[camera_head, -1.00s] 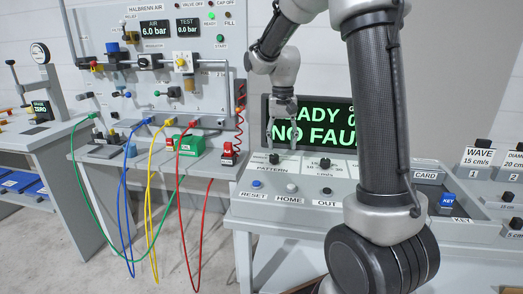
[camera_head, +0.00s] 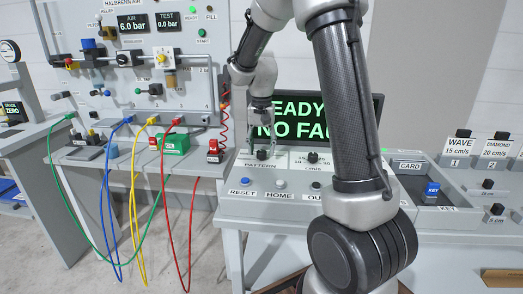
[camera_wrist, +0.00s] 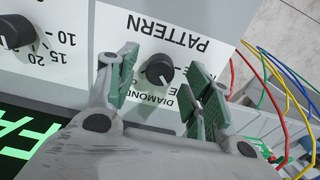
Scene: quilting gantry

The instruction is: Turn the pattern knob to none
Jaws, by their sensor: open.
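The pattern knob (camera_wrist: 160,69) is a round black knob with a pale pointer mark on a white panel, upside down in the wrist view. "PATTERN" is printed beside it, and "DIAMOND" can be read on its other side; the remaining labels are partly hidden by the fingers. In the head view the pattern knob (camera_head: 262,155) sits at the left end of the console. My gripper (camera_wrist: 160,88) is open, with one green-padded finger on each side of the knob. Gaps show between both pads and the knob. In the head view my gripper (camera_head: 262,140) is just above the knob.
A second black knob (camera_head: 313,157) with a number scale is right of the pattern knob. The display (camera_head: 290,115) stands close behind my gripper. Reset (camera_head: 240,183) and home (camera_head: 280,184) buttons lie in front. Coloured hoses hang from the air panel at left.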

